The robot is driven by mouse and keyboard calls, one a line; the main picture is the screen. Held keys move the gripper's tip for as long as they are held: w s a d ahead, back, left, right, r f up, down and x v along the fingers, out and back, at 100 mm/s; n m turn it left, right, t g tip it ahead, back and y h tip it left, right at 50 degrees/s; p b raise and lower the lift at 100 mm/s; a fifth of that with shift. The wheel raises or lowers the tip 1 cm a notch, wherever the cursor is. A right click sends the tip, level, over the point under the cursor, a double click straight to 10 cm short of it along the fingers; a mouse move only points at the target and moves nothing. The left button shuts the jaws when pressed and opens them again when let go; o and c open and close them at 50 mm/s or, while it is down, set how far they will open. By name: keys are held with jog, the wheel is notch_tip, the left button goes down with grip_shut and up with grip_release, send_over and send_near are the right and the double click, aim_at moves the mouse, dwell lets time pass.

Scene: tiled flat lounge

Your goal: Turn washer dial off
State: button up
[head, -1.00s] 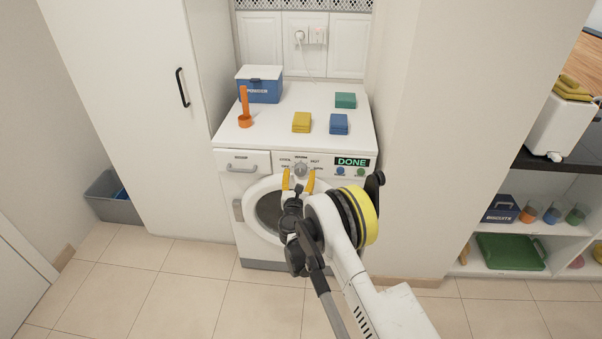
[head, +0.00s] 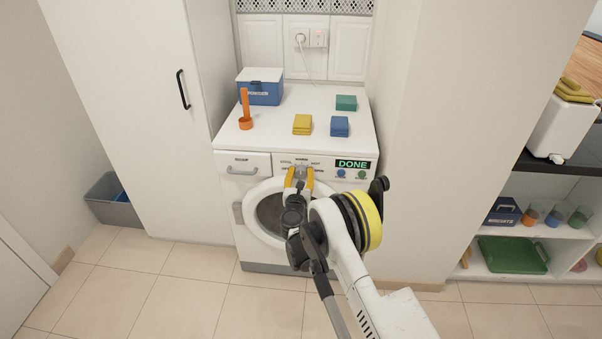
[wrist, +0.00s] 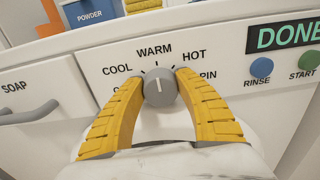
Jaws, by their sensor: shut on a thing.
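The washer (head: 255,162) stands in the alcove with its round door below the control panel. Its grey dial (wrist: 160,88) sits in the middle of the panel in the wrist view, with its pale pointer line up toward WARM. COOL, WARM and HOT are readable around it. The labels at lower left and lower right are partly hidden by my fingers. My gripper (wrist: 159,80) is shut on the dial, one yellow finger on each side. In the head view my gripper (head: 300,172) covers most of the dial.
Right of the dial are the DONE display (wrist: 285,37), blue RINSE button (wrist: 261,68) and green START button (wrist: 309,60). The soap drawer (wrist: 45,105) is at left. A powder box (head: 260,90), orange scoop (head: 245,122) and sponges stand on top. Tall cabinet (head: 150,110) at left.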

jog(key=n, duration=0.5)
jog(key=shift+a, duration=0.15)
jog(key=n, duration=0.5)
dwell(0.6)
jog(key=o, duration=1.2)
jog(key=shift+f, duration=0.1)
